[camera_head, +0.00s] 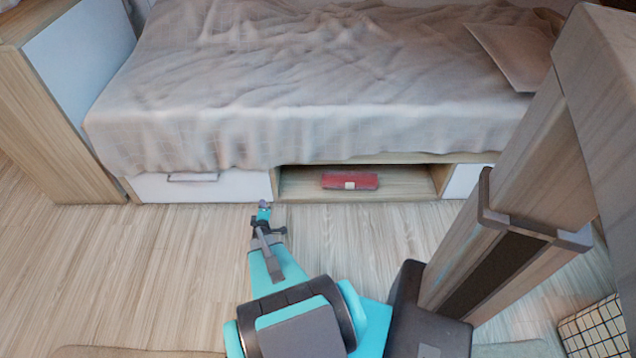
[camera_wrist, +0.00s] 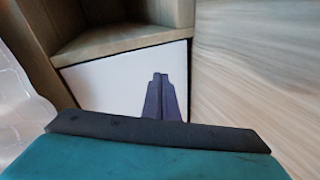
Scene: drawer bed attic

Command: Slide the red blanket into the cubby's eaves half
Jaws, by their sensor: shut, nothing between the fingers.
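The red blanket (camera_head: 350,181) is a small folded bundle with a pale patch on its front. It lies in the open wooden cubby (camera_head: 408,187) under the bed, around the middle of its width. The wrist view shows part of the cubby (camera_wrist: 120,40) but not the blanket. My gripper (camera_head: 264,205) is low in front of the bed, left of the cubby opening and apart from the blanket. In the wrist view its two fingers (camera_wrist: 161,78) are together and empty before a white panel. No marking shows which half is the eaves half.
A white drawer (camera_head: 205,187) with a handle is left of the cubby; another white panel (camera_head: 462,181) is right. The bed cover (camera_head: 300,120) hangs above. A wooden post (camera_head: 540,180) slants at right, with a checked basket (camera_head: 597,328) beyond. Floor (camera_head: 120,270) at left is clear.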

